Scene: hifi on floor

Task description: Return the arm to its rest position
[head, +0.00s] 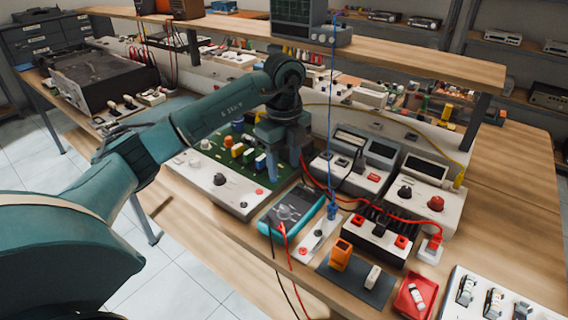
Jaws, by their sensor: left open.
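My left arm comes in from the left and reaches over the wooden workbench (240,236). My left gripper (283,170) points down and is open, with nothing visible between its fingers. It is over the right end of a green circuit board (209,152) that carries several coloured blocks. A teal multimeter (291,208) lies just in front of it, nearer to me. I cannot tell whether the fingertips touch the board. My right gripper is not in view.
Bench instruments (418,184) with red leads stand close to the right of the gripper. A blue cable (332,110) hangs vertically beside it. An orange block (341,254) and a red tray (415,296) are at the front. A raised shelf (400,52) runs along the back.

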